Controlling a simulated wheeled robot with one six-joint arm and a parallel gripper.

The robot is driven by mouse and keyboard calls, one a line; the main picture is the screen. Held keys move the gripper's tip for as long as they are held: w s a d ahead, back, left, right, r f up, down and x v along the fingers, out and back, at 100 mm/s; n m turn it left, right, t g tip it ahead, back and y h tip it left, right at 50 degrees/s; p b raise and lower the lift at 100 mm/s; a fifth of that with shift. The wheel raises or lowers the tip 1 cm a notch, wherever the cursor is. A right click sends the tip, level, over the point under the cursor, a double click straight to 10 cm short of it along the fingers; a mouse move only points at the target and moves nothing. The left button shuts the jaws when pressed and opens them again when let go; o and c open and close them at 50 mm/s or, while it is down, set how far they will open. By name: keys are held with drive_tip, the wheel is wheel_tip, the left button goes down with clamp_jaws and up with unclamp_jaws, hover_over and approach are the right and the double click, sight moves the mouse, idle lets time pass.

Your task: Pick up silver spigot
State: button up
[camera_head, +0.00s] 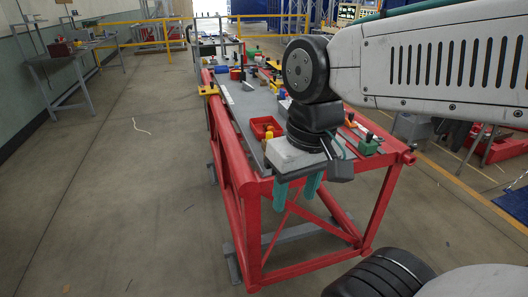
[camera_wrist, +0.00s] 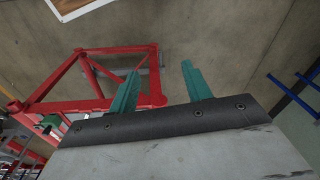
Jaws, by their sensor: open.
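My gripper (camera_head: 299,190) hangs at the near end of a red-framed workbench (camera_head: 249,189), its teal fingers pointing down by the bench's end. In the wrist view my gripper (camera_wrist: 160,88) is open, with two teal fingers apart and nothing between them. Beyond the fingers the wrist view shows bare concrete floor and part of the red frame (camera_wrist: 98,52). I cannot make out a silver spigot for certain in either view. Small items crowd the far part of the bench top, too small to tell apart, and my arm hides part of the bench.
A red tray (camera_head: 264,127) lies on the bench near my gripper. A green block with a dark knob (camera_head: 368,146) sits at the bench's near right corner. A grey side table (camera_head: 62,62) stands along the left wall. The floor left of the bench is mostly clear.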

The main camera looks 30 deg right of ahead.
drive_tip(key=w+d+f+m+t+y, duration=0.1)
drive_tip(key=w+f+m+y, duration=0.1)
drive_tip(key=w+m+y, duration=0.45)
drive_tip(key=w+d+f+m+t+y, duration=0.1)
drive_tip(key=w+f+m+y, duration=0.15)
drive_tip(key=w+m, duration=0.7)
drive_tip(key=w+d+f+m+t+h, duration=0.1)
drive_tip(key=w+d+f+m+t, duration=0.2)
drive_tip(key=d, duration=0.4)
drive_tip(key=w+d+f+m+t, duration=0.3)
drive_tip(key=w+d+m, duration=0.2)
drive_tip(key=d, duration=0.2)
drive_tip(key=w+d+f+m+t+h, duration=0.1)
drive_tip(key=w+d+f+m+t, duration=0.2)
drive_tip(key=d, duration=0.4)
drive_tip(key=shift+w+f+m+t+h, duration=0.1)
drive_tip(key=shift+w+m+t+h, duration=0.25)
drive_tip(key=shift+w+m, duration=0.6)
drive_tip(key=shift+w+f+m, duration=0.1)
drive_tip(key=shift+f+m, duration=0.1)
drive_tip(key=shift+m, duration=0.05)
drive_tip(key=x, duration=0.7)
clamp_jaws()
